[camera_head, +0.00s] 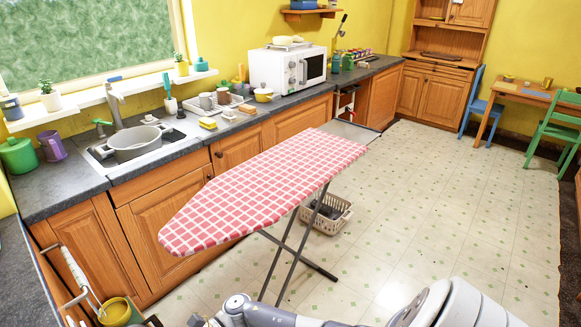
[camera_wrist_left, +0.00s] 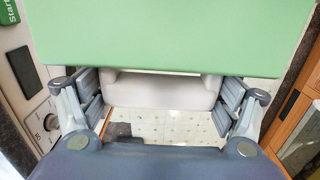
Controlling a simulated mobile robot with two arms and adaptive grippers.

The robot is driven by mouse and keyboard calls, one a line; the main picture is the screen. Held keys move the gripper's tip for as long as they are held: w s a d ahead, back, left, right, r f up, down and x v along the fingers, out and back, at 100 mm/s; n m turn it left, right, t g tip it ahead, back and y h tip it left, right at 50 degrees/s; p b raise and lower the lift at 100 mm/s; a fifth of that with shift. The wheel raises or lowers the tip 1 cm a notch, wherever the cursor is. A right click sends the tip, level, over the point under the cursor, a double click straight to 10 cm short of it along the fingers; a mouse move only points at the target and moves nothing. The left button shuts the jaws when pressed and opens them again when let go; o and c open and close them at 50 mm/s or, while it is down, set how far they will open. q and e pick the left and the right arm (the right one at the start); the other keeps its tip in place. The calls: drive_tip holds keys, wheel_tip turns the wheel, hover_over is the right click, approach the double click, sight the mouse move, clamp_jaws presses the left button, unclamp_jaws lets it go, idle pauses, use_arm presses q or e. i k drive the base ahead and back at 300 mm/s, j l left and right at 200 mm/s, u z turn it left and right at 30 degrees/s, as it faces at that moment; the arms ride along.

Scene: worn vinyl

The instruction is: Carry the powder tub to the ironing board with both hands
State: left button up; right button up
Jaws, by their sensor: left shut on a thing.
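The ironing board (camera_head: 262,190) has a red-and-white checked cover and stands unfolded in the middle of the floor in the head view. Its top is bare. In the left wrist view a large plain green surface, which I take to be the powder tub (camera_wrist_left: 170,35), fills the upper part, right at my left gripper (camera_wrist_left: 160,95). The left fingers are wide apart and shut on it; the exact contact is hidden. The tub does not show in the head view. A grey arm of mine crosses the bottom of the head view; my right gripper is not seen.
A laundry basket (camera_head: 326,214) stands on the floor beside the board's legs. The counter with a sink (camera_head: 140,148) and microwave (camera_head: 288,70) runs behind the board. A yellow-green bucket (camera_head: 118,311) is at lower left. Floor (camera_head: 440,200) to the right is clear.

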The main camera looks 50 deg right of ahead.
sight(281, 172)
drive_tip(key=l, duration=3.7)
drive_tip(key=i+u, duration=0.05)
drive_tip(key=i, duration=0.05)
